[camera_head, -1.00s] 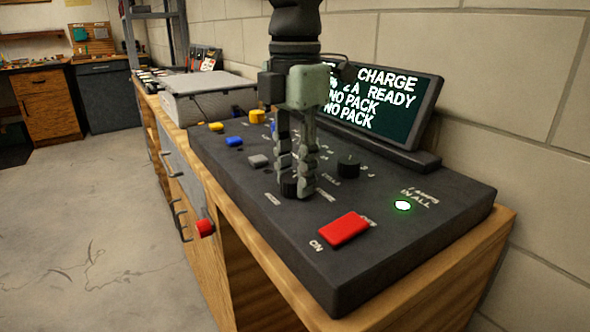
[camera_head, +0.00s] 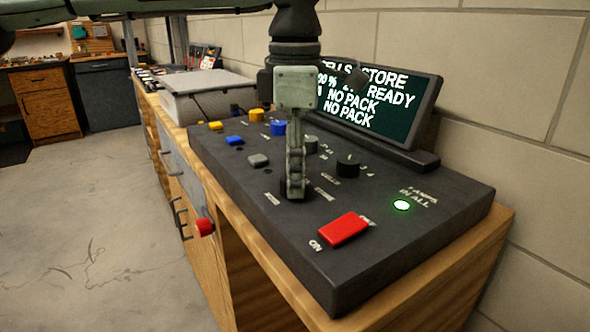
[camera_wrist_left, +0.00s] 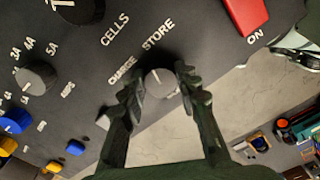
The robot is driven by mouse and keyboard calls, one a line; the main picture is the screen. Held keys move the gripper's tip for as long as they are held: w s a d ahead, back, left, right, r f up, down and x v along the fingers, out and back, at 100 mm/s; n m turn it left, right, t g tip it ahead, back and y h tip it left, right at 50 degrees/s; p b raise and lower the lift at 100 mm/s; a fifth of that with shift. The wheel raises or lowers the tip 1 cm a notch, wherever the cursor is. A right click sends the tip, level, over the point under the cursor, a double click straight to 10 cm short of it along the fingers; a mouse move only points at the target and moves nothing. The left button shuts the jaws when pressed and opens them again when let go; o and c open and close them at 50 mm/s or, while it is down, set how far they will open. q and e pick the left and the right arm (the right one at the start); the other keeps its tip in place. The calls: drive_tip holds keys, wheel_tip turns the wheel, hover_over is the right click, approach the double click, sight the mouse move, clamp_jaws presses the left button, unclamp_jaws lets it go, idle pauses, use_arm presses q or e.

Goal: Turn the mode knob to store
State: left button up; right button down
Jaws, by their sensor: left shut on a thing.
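The mode knob (camera_wrist_left: 160,84) is a small round knob with a grey top and a pale pointer line, beside the printed words CHARGE and STORE on the dark charger panel (camera_head: 400,235). In the wrist view my left gripper (camera_wrist_left: 156,88) has one finger on each side of the knob and is shut on it. In the head view my left gripper (camera_head: 295,190) comes down from above and hides most of the knob. The screen (camera_head: 385,95) reads STORE, READY and NO PACK. My right gripper is not in view.
A red ON switch (camera_head: 344,229) and a lit green lamp (camera_head: 402,205) are at the near right. A black knob (camera_head: 348,166), a blue knob (camera_head: 278,128) and several buttons surround the fingers. The panel stands on a wooden bench (camera_head: 440,280) against a block wall.

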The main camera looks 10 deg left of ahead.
use_arm(q)
drive_tip(key=shift+m, duration=0.5)
drive_tip(key=o, duration=1.2)
drive_tip(key=shift+c, duration=0.2)
wheel_tip(320, 180, up, 12)
